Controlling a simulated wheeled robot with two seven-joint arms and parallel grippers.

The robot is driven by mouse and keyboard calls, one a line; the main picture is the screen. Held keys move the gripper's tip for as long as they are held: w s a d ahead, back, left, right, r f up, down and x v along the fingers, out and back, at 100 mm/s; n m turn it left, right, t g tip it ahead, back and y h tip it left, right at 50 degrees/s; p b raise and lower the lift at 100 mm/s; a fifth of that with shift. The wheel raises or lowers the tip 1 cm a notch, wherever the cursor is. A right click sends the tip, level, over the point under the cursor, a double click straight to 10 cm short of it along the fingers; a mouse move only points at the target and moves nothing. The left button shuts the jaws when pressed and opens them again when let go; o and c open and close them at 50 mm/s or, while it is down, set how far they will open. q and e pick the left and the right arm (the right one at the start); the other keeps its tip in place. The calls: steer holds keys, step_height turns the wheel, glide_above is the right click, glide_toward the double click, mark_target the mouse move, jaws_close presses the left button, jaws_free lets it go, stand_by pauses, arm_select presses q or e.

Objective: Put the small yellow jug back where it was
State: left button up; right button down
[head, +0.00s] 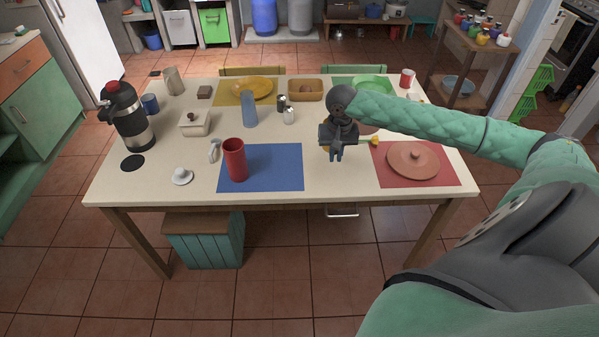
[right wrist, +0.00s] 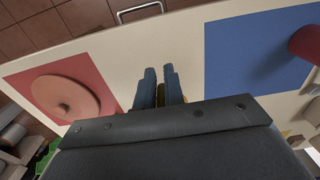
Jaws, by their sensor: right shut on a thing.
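My right gripper (head: 337,156) hangs fingers down over the table, between the blue mat and the red mat. In the right wrist view its two blue fingers (right wrist: 160,80) are close together. The gripper is shut on the jug, whose body is mostly hidden behind the gripper. I cannot tell whether it touches the table. My left gripper is not in view.
A blue mat (head: 284,168) bears a red cup (head: 235,160). A red mat (head: 447,178) bears a lidded terracotta dish (head: 413,160). A small yellow item (head: 375,141) lies near the red mat's corner. The front strip (head: 338,185) is clear.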

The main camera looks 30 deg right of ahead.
steer(key=w+a+f+p, duration=0.1)
steer(key=w+a+f, duration=0.1)
steer(key=a, duration=0.1)
steer(key=w+a+f+p, duration=0.1)
steer(key=w+a+f, duration=0.1)
steer(key=a, duration=0.1)
steer(key=w+a+f+p, duration=0.1)
steer(key=w+a+f, duration=0.1)
steer(key=shift+w+a+f+p, duration=0.15)
steer(key=shift+w+a+p, duration=0.05)
steer(key=shift+a+p, duration=0.2)
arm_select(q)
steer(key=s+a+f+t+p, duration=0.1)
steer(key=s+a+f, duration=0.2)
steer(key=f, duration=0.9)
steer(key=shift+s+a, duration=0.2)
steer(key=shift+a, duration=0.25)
arm_select(e)
steer(key=shift+f, duration=2.1)
arm_select(q)
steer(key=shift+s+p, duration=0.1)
steer(key=shift+p, duration=0.25)
arm_select(e)
steer(key=shift+f, duration=0.1)
steer(key=c, duration=1.6)
jaws_free()
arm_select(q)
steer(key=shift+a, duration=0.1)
arm_select(e)
steer(key=shift+o, duration=0.5)
